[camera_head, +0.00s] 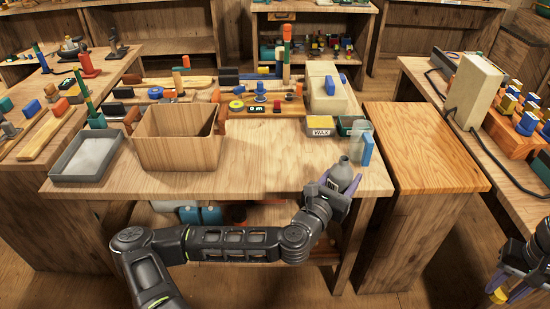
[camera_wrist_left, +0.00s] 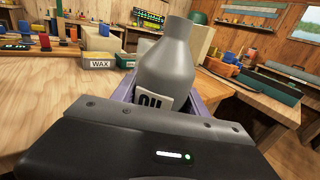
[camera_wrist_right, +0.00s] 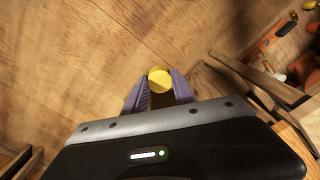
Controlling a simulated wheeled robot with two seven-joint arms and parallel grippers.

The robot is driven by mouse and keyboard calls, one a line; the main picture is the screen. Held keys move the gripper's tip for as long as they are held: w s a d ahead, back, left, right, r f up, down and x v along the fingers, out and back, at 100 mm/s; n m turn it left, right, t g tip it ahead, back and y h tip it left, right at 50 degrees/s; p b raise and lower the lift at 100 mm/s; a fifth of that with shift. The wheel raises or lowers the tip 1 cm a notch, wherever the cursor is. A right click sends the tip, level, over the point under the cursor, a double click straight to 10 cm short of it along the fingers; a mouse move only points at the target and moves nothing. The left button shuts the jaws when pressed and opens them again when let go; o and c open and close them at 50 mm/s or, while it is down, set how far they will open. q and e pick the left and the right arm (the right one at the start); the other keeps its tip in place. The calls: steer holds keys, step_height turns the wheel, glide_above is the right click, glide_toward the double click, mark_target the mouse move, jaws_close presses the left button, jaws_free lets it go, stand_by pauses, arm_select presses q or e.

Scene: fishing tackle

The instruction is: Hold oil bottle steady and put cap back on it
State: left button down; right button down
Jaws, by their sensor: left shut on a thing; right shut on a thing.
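The grey oil bottle (camera_head: 342,174) is at the front right edge of the wooden table, roughly upright with its bare neck up. My left gripper (camera_head: 340,184) is shut around its body. In the left wrist view, the bottle (camera_wrist_left: 166,68) stands between the fingers, its OIL label partly hidden by the gripper. I cannot tell whether its base touches the table. My right gripper (camera_head: 509,288) is low at the right edge of the head view, well apart from the bottle. It is shut on the yellow cap (camera_wrist_right: 159,79), which sits between its fingertips over the wooden floor.
A yellow WAX box (camera_head: 320,127) and a clear container with a blue handle (camera_head: 367,149) stand close behind the bottle. A wooden bin (camera_head: 178,155) and a grey tray (camera_head: 60,178) are on the left.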

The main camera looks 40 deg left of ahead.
arm_select(q)
steer(key=w+a+r+y+p, duration=0.15)
steer(key=w+a, duration=0.35)
steer(key=a, duration=0.8)
arm_select(e)
steer(key=shift+r, duration=0.65)
arm_select(q)
step_height(320, 180, up, 5)
steer(key=n+y, duration=0.1)
steer(key=n, duration=0.1)
glide_above(279, 154)
arm_select(e)
steer(key=shift+r, duration=0.35)
arm_select(q)
steer(key=shift+a+f, duration=0.1)
steer(key=shift+f, duration=0.05)
steer(key=shift+f, duration=3.15)
arm_select(e)
steer(key=shift+r, duration=0.15)
arm_select(q)
steer(key=shift+f, duration=0.1)
step_height(279, 154, down, 4)
steer(key=shift+r+p, duration=0.25)
steer(key=shift+p, duration=0.15)
arm_select(e)
steer(key=shift+r, duration=0.1)
